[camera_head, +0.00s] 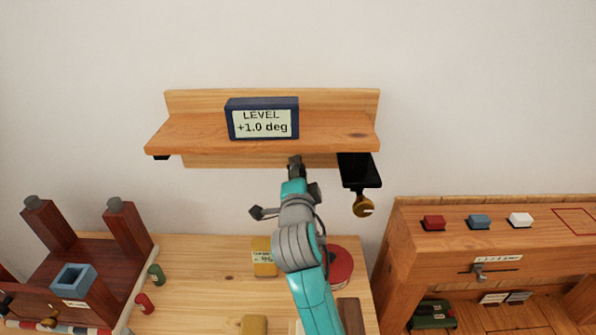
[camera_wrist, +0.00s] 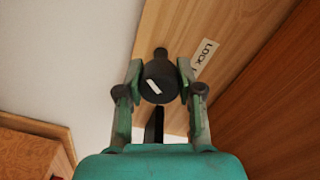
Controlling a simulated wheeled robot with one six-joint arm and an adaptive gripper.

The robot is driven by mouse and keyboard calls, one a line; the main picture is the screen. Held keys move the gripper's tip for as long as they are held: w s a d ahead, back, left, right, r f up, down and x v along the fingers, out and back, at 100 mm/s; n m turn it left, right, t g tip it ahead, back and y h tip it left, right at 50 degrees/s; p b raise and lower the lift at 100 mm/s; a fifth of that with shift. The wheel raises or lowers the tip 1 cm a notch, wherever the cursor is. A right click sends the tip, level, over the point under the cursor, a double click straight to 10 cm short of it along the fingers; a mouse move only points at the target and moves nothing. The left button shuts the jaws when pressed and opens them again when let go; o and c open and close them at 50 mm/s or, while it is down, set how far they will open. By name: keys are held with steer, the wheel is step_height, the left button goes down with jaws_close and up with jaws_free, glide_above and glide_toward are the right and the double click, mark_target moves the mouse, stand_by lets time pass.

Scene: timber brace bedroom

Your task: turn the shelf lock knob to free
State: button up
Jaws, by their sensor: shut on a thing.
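The wooden wall shelf (camera_head: 190,135) carries a level display (camera_head: 262,118) that reads +1.0 deg. In the wrist view the dark shelf lock knob (camera_wrist: 159,82), with a white mark on its face, sits on the shelf underside (camera_wrist: 185,45). A label reading LOCK (camera_wrist: 206,56) is beside it. My gripper (camera_wrist: 160,85) is shut on the knob, one finger on each side. The white mark lies slanted. In the head view my gripper (camera_head: 294,165) is below the shelf's front edge, and the knob is hidden there.
A black bracket (camera_head: 359,170) with a brass knob (camera_head: 363,205) hangs under the shelf's right end. Below are a wooden table (camera_head: 210,260), a dark wooden frame (camera_head: 95,255) at left and a wooden bench (camera_head: 450,235) at right.

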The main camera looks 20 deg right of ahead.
steer(key=o, duration=1.2)
steer(key=v, duration=1.2)
steer(key=shift+f, duration=0.1)
